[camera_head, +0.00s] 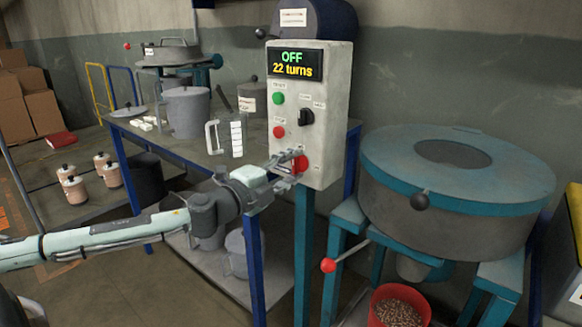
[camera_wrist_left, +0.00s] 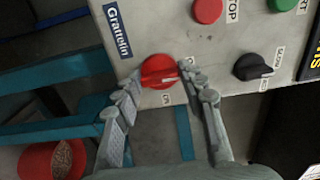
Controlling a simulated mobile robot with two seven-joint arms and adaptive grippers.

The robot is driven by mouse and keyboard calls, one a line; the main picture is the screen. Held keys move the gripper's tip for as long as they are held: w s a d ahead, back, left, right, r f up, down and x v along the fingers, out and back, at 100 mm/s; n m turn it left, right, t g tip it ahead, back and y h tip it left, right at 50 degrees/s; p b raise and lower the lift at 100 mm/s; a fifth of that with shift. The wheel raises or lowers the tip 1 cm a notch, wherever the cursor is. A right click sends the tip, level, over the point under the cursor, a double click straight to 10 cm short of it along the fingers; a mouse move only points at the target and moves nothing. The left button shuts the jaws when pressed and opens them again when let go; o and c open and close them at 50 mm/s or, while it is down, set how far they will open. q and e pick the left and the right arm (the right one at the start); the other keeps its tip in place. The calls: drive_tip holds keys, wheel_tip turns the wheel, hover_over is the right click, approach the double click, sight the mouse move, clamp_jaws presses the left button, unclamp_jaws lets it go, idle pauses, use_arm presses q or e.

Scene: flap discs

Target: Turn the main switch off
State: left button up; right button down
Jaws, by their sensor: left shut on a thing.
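The control box (camera_head: 322,120) stands on a blue-green post, and its display (camera_head: 295,64) reads "OFF" and "22 turns". The main switch, a red rotary knob (camera_head: 301,164), is low on the box's front. It also shows in the left wrist view (camera_wrist_left: 157,70), where its raised bar lies roughly crosswise between my fingertips. My left gripper (camera_head: 290,162) is shut on this knob, one finger at each side; in the left wrist view the fingertips (camera_wrist_left: 160,73) flank it. The knob's label is partly covered. My right gripper is not in view.
Above the switch are a green button (camera_head: 278,98), a red button (camera_head: 279,132) and a black selector (camera_head: 306,117). A bench (camera_head: 185,143) with a jug (camera_head: 230,135) stands left. A large drum (camera_head: 450,175) with a red-knobbed lever (camera_head: 328,265) stands right, above a red bucket (camera_head: 375,302).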

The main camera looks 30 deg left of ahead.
use_arm(q)
drive_tip(key=o, duration=1.1)
drive_tip(key=shift+o, duration=0.2)
drive_tip(key=shift+s, duration=0.1)
drive_tip(key=shift+s+f, duration=0.1)
drive_tip(key=shift+s, duration=0.45)
drive_tip(key=s, duration=1)
drive_tip(key=shift+s+a, duration=0.35)
drive_tip(key=shift+a, duration=0.1)
